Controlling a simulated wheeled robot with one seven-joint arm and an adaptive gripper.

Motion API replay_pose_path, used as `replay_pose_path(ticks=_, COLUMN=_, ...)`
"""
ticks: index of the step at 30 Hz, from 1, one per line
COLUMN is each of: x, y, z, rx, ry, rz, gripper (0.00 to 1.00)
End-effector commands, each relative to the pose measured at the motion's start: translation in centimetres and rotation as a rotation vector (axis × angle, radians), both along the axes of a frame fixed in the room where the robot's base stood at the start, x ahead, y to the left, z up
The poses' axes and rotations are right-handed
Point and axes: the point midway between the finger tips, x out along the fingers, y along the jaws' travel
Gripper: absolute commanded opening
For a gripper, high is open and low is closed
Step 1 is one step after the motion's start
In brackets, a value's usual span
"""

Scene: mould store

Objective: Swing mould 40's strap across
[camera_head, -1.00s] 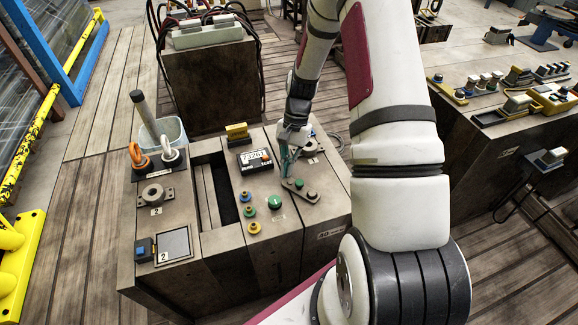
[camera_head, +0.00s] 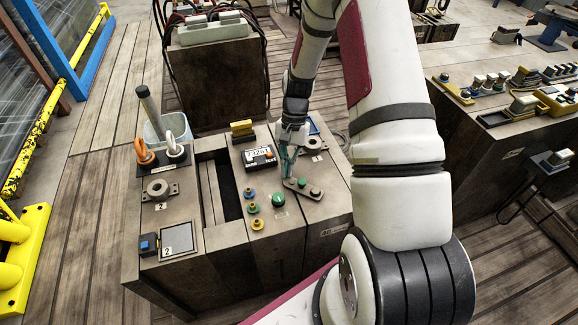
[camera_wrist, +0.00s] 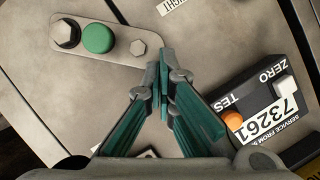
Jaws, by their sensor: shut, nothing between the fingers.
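Mould 40's strap (camera_head: 303,189) is a flat grey bar lying slantwise on the mould's top, with the number 40 on the front face below. In the wrist view the strap (camera_wrist: 120,42) carries a hex bolt (camera_wrist: 66,32) at its far left, a green knob (camera_wrist: 98,38) and a small bolt head (camera_wrist: 138,47) near its right end. My gripper (camera_head: 287,174) points down at the strap's left end in the head view. In the wrist view my gripper's green fingers (camera_wrist: 164,58) are shut and empty, right beside the strap's rounded end; I cannot tell whether they touch it.
A black counter box (camera_head: 259,158) reading 73261 stands close to the fingers. A green button (camera_head: 278,200) and several small knobs sit left of the strap.

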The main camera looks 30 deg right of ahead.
Motion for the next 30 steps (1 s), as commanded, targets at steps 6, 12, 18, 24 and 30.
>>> replay_pose_path(ticks=6, x=-0.1, y=0.3, z=0.0, rx=0.0, ry=0.001, rz=0.03, gripper=0.0)
replay_pose_path(ticks=12, x=-0.2, y=0.6, z=0.0, rx=0.0, ry=0.001, rz=0.057, gripper=0.0)
replay_pose_path(ticks=18, x=-0.3, y=0.9, z=0.0, rx=0.0, ry=0.001, rz=0.083, gripper=0.0)
replay_pose_path(ticks=24, x=-0.4, y=1.1, z=0.0, rx=0.0, ry=0.001, rz=0.108, gripper=0.0)
replay_pose_path(ticks=30, x=-0.5, y=1.4, z=0.0, rx=0.0, ry=0.001, rz=0.135, gripper=0.0)
